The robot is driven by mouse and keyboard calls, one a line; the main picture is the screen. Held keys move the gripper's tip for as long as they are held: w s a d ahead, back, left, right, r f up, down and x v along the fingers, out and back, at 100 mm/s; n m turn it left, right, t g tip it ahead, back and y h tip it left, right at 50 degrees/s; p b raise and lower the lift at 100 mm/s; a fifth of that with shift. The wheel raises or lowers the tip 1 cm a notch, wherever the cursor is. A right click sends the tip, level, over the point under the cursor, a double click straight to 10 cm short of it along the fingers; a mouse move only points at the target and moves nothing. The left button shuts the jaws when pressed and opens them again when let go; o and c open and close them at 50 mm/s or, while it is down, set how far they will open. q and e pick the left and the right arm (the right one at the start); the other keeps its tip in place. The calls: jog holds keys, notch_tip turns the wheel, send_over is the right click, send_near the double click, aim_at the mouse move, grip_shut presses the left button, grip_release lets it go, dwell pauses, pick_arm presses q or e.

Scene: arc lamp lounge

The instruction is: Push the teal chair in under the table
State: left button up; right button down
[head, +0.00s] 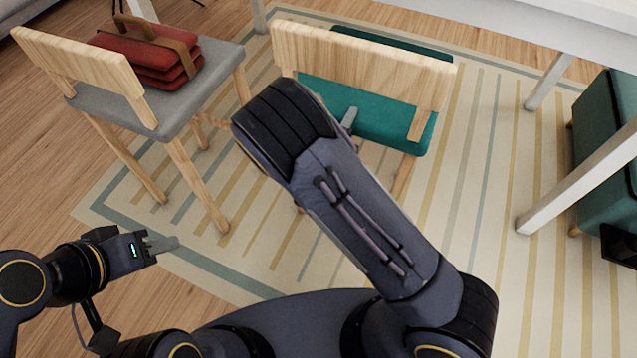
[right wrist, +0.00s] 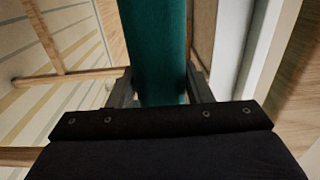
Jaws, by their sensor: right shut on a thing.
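The teal chair (head: 374,122) has a light wood backrest turned towards me and a teal seat. It stands on the striped rug, its seat pointing towards the white table (head: 520,22) at the top right. My right arm reaches across the middle of the head view and hides part of the chair. My right gripper (right wrist: 160,90) is shut on the teal seat (right wrist: 158,40), with a finger on each side of it; in the head view only a grey finger shows beside the seat. My left gripper (head: 162,244) is low at left, away from everything; its finger gap is unclear.
A grey-seated wooden chair (head: 205,78) stands at the upper left with a red strapped bundle (head: 150,50) on it. White table legs (head: 575,185) and a teal upholstered piece (head: 606,125) stand at right. The striped rug (head: 480,200) is bare between the teal chair and that near leg.

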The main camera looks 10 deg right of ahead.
jog(key=shift+s+f, duration=0.1)
jog(key=shift+s, duration=0.15)
jog(key=shift+f, duration=0.1)
jog(key=c, duration=1.2)
grip_release()
jog(key=o, duration=0.5)
jog(key=shift+a+r, duration=0.1)
jog(key=shift+r, duration=0.1)
jog(key=shift+s+a+p, duration=0.1)
jog(key=shift+p, duration=0.2)
